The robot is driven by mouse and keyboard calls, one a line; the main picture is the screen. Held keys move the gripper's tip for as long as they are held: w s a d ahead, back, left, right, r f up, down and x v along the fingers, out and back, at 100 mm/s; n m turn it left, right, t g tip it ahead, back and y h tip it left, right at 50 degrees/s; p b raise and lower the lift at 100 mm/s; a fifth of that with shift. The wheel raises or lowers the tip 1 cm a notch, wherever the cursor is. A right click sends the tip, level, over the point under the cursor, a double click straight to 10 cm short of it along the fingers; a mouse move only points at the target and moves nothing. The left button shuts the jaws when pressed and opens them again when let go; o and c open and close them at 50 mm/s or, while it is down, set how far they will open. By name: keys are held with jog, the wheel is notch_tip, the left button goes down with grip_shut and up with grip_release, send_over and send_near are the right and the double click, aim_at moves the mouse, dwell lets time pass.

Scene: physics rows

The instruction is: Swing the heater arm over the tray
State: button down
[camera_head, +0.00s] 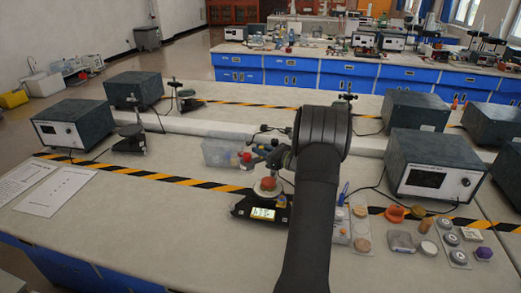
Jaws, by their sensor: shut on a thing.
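My black arm reaches over the bench from the front, and my gripper (277,158) is small and partly hidden beside its dark wrist. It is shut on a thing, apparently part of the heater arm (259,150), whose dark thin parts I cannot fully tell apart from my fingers. A red round end (246,157) shows just left of the gripper. Below stands a black device with a lit display (262,213) and a round pale top carrying a reddish piece (268,184). I cannot tell for sure which item is the tray.
A clear bin (222,152) stands behind and left. Grey instrument boxes stand left (72,127) and right (435,166). Small dishes and pieces (405,240) lie right of my arm. Papers (55,192) lie at left; the front left bench is clear.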

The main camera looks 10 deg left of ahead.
jog(key=shift+s+d+n+g, duration=0.35)
jog(key=shift+d+n+g, duration=0.25)
jog(key=shift+n+g, duration=1.2)
jog(key=shift+s+d+n+g, duration=0.3)
jog(key=shift+d+n+g, duration=0.5)
jog(key=shift+g, duration=1.75)
jog(key=shift+s+d+n+g, duration=0.4)
jog(key=shift+n+g, duration=1.2)
jog(key=shift+g, duration=0.55)
jog(key=c, duration=1.6)
grip_release()
jog(key=shift+c, duration=0.2)
